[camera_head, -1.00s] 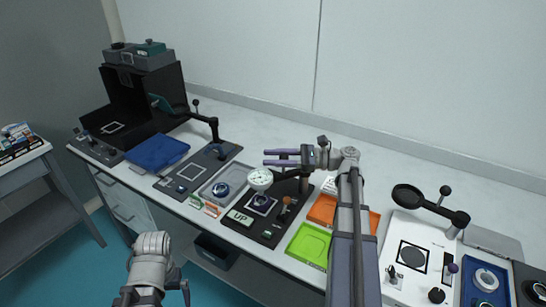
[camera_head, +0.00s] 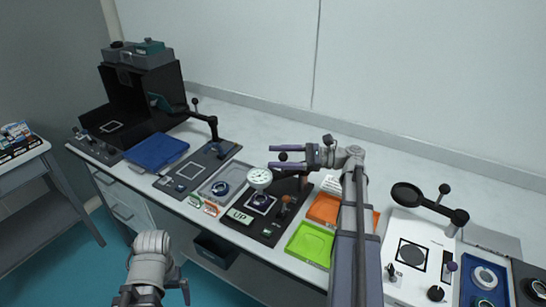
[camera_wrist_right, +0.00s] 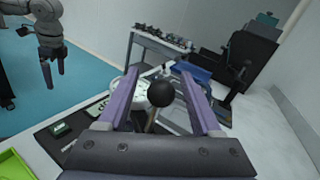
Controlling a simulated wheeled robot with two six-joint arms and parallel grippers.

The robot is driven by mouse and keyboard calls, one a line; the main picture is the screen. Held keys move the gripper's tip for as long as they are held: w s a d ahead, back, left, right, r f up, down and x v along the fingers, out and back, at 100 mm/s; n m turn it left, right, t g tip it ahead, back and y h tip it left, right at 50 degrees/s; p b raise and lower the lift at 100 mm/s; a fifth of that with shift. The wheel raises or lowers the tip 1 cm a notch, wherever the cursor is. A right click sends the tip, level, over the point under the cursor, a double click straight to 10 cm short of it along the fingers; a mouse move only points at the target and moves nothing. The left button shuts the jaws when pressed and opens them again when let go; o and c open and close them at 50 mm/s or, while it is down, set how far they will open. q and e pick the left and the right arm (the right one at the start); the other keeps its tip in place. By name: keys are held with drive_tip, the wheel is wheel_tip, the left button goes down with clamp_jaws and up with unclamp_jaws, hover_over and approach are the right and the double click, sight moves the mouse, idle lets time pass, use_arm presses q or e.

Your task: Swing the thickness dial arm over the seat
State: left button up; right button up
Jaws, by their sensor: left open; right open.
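The thickness dial (camera_head: 260,178) is a white round gauge on a black arm over the black base plate (camera_head: 238,225). In the head view it appears just above the seat (camera_head: 260,200), a framed square with a dark round piece. The black ball knob (camera_head: 283,157) of the dial arm lies between the fingers of my right gripper (camera_head: 272,156), which is open. In the right wrist view the knob (camera_wrist_right: 160,94) shows between the two purple fingers, with the white dial (camera_wrist_right: 142,88) partly hidden behind. My left gripper (camera_head: 155,294) is open and empty, away from the bench front.
A green tray (camera_head: 310,244) and an orange tray (camera_head: 325,209) lie right of the base plate. A grey tray (camera_head: 208,194) is to its left. A white instrument (camera_head: 420,235) stands farther right. The bench behind is clear.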

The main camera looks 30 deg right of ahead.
drive_tip(key=v, duration=0.6)
drive_tip(key=shift+d, duration=0.1)
wheel_tip(320, 180, up, 5)
drive_tip(key=p, duration=0.5)
idle(0.4)
wheel_tip(320, 180, up, 5)
drive_tip(key=p, duration=0.5)
idle(0.3)
